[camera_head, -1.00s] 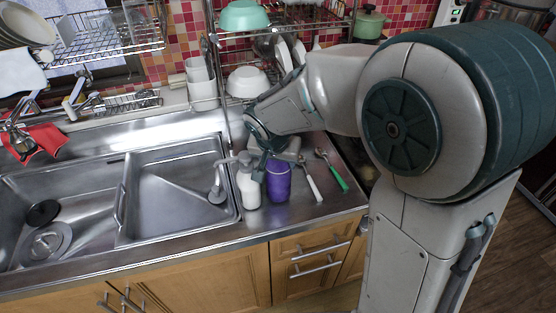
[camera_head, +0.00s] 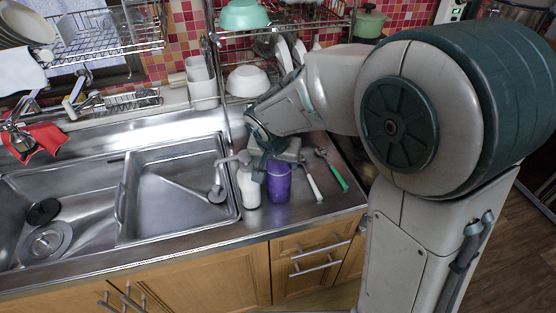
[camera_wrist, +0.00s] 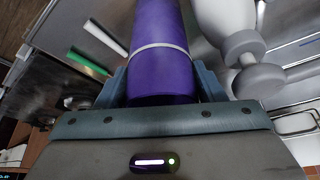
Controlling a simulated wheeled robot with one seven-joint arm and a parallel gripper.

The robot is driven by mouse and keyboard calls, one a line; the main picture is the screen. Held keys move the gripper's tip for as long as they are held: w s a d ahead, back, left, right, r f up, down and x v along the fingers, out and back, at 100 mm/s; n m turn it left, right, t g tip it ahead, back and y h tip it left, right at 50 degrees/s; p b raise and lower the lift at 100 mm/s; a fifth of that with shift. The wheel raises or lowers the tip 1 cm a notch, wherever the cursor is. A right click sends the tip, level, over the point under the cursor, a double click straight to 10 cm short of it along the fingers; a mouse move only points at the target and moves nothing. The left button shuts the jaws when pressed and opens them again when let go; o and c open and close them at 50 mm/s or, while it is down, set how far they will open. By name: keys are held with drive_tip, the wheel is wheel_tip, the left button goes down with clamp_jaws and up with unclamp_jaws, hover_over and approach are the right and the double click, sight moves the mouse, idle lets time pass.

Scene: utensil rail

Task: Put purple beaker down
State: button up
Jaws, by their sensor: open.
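The purple beaker (camera_head: 278,184), with a pale band around it, stands upright on the steel counter (camera_head: 236,226) to the right of a white pump bottle (camera_head: 249,188). My gripper (camera_head: 276,167) is at the beaker's upper part, with its jaws open on either side of it. In the wrist view, the purple beaker (camera_wrist: 160,50) lies between the two blue-grey fingers of my gripper (camera_wrist: 161,84). The beaker's near end is partly hidden by the gripper body, and any small gap at the fingers is hard to tell.
The white bottle (camera_wrist: 228,25) is close beside the beaker. Right of the beaker lie a white-handled utensil (camera_head: 313,184) and a green-handled one (camera_head: 337,178). The sink (camera_head: 170,190) is at the left, with a tap over its edge. A dish rack (camera_head: 280,20) stands behind.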

drive_tip(key=v, duration=1.2)
drive_tip(key=s+d+f+n+g+y, duration=0.1)
drive_tip(key=s+d+f, duration=0.4)
drive_tip(key=s+d, duration=0.9)
drive_tip(key=shift+s+d+n+b, duration=0.3)
drive_tip(key=shift+d+n, duration=0.4)
drive_tip(key=shift+n, duration=0.2)
